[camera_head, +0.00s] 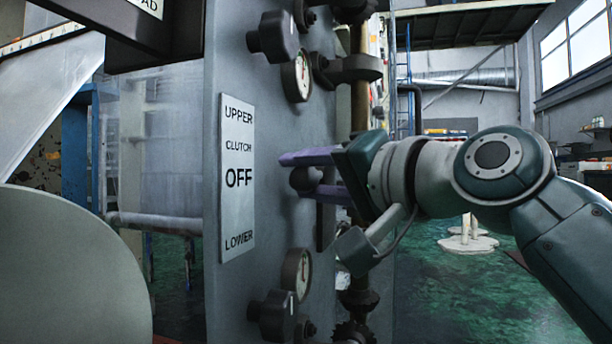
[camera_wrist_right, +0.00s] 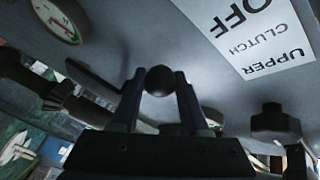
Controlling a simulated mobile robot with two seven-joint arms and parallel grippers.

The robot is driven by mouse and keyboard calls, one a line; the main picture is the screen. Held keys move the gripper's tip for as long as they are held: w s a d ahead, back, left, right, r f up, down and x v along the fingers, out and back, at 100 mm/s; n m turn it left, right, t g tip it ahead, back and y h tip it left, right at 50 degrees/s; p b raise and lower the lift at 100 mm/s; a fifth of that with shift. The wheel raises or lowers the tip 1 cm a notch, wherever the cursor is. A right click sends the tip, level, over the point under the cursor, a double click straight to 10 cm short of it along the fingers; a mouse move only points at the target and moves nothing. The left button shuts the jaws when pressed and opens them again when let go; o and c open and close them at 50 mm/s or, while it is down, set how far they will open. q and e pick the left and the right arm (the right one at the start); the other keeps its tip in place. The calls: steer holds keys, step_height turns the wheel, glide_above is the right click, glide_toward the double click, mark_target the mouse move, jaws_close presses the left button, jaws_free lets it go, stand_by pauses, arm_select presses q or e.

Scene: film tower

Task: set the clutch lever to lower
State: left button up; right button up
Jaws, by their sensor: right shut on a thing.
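The clutch lever's dark round knob (camera_head: 303,179) stands out from the grey panel, level with the word OFF on the white label plate (camera_head: 237,180). The plate reads UPPER at the top, CLUTCH and OFF in the middle, and LOWER at the bottom. My right gripper (camera_head: 302,175) reaches in from the right with its purple fingers above and below the knob, shut on it. In the right wrist view the knob (camera_wrist_right: 159,80) sits between the two fingertips. The lever's shaft is mostly hidden. My left gripper is not in view.
A gauge (camera_head: 297,75) and a dark knob (camera_head: 275,37) are above the lever. Another gauge (camera_head: 297,272) and dark knob (camera_head: 275,315) are below it. A vertical rod with gears runs along the panel's right edge. Open green floor (camera_head: 460,300) lies to the right.

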jaws_close()
stand_by(0.9)
